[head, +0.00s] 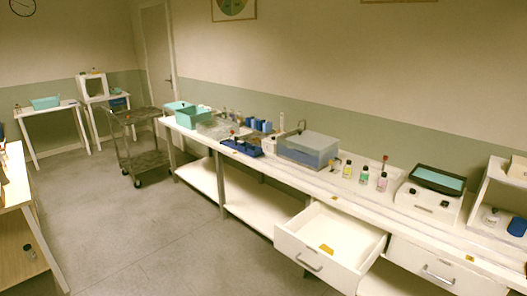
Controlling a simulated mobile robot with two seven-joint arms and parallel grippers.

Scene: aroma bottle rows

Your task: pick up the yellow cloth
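Neither of my grippers shows in the head view.
Bottles (363,175), a bluish box (308,149) and a device with a dark lid (431,192) stand on the bench. A closed drawer (436,272) is to the right. A metal cart (145,160) stands farther back. The grey floor (140,235) left of the bench is clear.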

